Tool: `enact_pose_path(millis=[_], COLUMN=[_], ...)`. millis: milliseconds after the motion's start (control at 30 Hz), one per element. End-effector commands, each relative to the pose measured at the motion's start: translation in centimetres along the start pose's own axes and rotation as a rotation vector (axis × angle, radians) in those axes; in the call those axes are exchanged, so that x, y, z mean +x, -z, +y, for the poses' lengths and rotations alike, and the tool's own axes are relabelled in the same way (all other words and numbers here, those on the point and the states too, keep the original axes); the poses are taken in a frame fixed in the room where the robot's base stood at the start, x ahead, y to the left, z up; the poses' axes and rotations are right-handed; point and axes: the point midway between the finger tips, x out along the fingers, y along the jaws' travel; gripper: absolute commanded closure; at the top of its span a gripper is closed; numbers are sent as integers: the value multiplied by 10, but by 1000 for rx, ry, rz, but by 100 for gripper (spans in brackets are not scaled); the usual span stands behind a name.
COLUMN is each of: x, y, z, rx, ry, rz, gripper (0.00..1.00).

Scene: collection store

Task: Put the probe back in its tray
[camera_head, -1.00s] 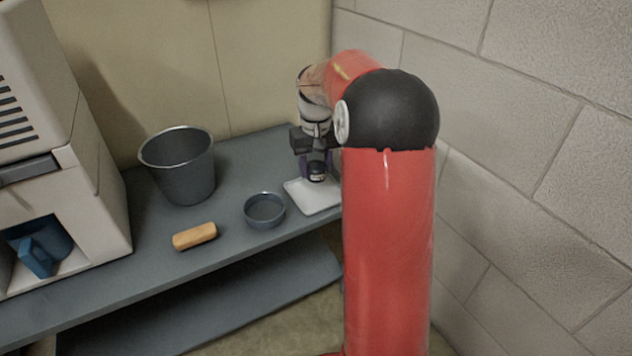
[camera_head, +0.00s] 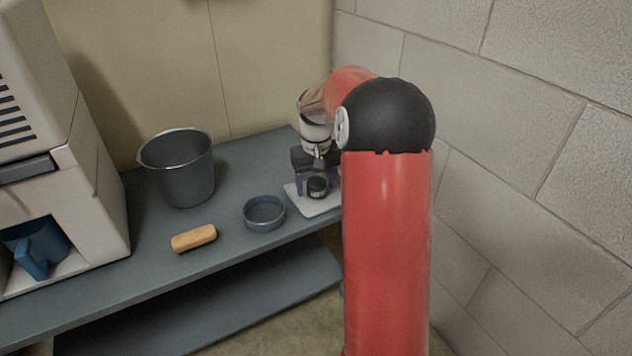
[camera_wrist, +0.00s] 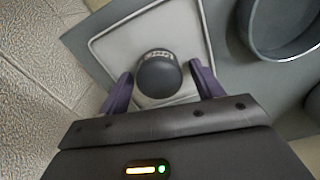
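The probe (camera_head: 317,187), a short dark piece with a rounded top and a pale marked band, is on the white tray (camera_head: 323,209) at the shelf's right end. In the wrist view the probe (camera_wrist: 158,77) appears upright inside the raised rim of the tray (camera_wrist: 207,45). My gripper (camera_head: 316,184) is low over the tray, its purple fingers on either side of the probe. In the wrist view a narrow gap shows between the probe and each finger of my gripper (camera_wrist: 161,82), so it is open. The probe's base is hidden beneath its top.
A round grey dish (camera_head: 264,222) stands just left of the tray. An orange-tan block (camera_head: 193,238), a dark bucket (camera_head: 181,178) and a pale machine with a blue jug (camera_head: 39,250) are further left. A block wall (camera_head: 520,150) rises close on the right.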

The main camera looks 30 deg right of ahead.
Motion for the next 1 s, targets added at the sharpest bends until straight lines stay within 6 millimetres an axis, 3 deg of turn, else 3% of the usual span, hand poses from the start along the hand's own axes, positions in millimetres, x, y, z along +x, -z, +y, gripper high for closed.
enact_pose_path(millis=[267, 367, 733, 1000], x=[-6, -20, -97, -125], y=[0, 1, 1, -2], z=[0, 0, 0, -2], rx=[0, 1, -1, -3], ry=[0, -1, -1, -2], rz=[1, 4, 4, 5], gripper=[34, 34, 34, 34])
